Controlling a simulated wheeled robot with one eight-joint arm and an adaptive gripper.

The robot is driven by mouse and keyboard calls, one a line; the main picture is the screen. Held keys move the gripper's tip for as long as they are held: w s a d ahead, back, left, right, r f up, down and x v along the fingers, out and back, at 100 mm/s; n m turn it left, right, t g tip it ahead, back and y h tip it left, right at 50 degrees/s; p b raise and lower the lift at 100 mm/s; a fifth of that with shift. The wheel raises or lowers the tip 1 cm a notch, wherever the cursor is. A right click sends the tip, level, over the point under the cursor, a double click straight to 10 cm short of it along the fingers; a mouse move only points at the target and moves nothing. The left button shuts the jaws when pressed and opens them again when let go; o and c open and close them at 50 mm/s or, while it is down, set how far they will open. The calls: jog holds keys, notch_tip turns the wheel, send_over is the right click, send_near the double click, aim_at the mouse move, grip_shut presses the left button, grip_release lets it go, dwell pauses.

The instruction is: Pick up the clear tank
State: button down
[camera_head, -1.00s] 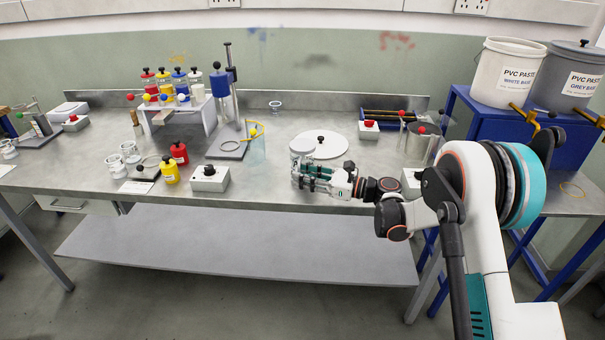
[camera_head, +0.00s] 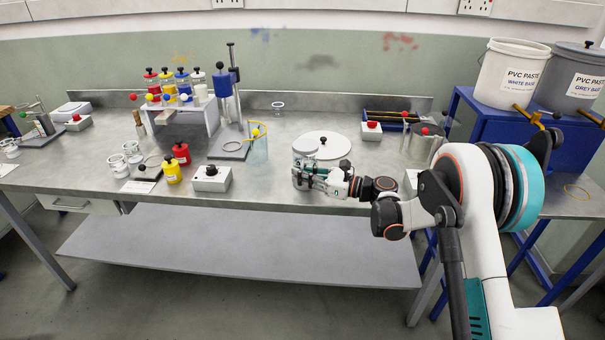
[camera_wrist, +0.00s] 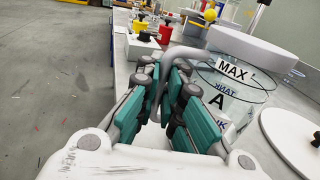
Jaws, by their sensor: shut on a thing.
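The clear tank (camera_head: 305,150) stands at the front of the metal bench, left of a white lid with a black knob. In the wrist view the tank (camera_wrist: 240,95) has see-through walls, a "MAX" label, a large "A" and a grey curved handle (camera_wrist: 184,52). My gripper (camera_head: 303,178) is in front of the tank at the bench edge. In the wrist view my gripper's teal fingers (camera_wrist: 172,82) are closed around the handle. The fingers hide part of the handle. I cannot see any gap under the tank.
The white lid (camera_head: 326,146) lies right behind the tank. A white box with a black knob (camera_head: 210,179) is to the left, with red (camera_head: 181,153) and yellow (camera_head: 172,171) bottles beyond it. A metal pot (camera_head: 422,147) stands to the right. The bench between box and tank is clear.

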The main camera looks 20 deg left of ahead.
notch_tip(320, 180, up, 20)
jog(key=p, duration=0.6)
